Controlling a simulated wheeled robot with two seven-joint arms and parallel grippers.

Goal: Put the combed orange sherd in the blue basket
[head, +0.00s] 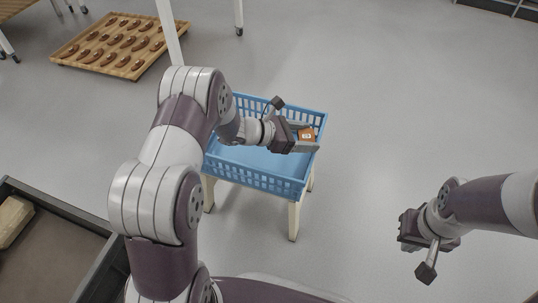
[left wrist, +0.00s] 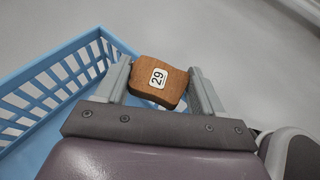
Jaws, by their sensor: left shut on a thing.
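The orange-brown sherd (head: 306,134) is held between the fingers of my left gripper (head: 305,139), over the right part of the blue basket (head: 250,180). In the left wrist view the sherd (left wrist: 158,82) carries a white label reading 29, and the fingers press it from both sides. Combing on its surface cannot be made out. The basket wall (left wrist: 50,85) shows to the left and below the sherd there. The basket looks empty where its floor shows. My right gripper (head: 408,243) is at the lower right, away from the basket; its fingers are not clear.
The basket stands on a small stand with pale legs (head: 293,220). A wooden tray (head: 70,52) with several brown pieces lies on the floor at the upper left. A dark-edged bin (head: 60,205) with a pale block is at the lower left. The floor right of the basket is clear.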

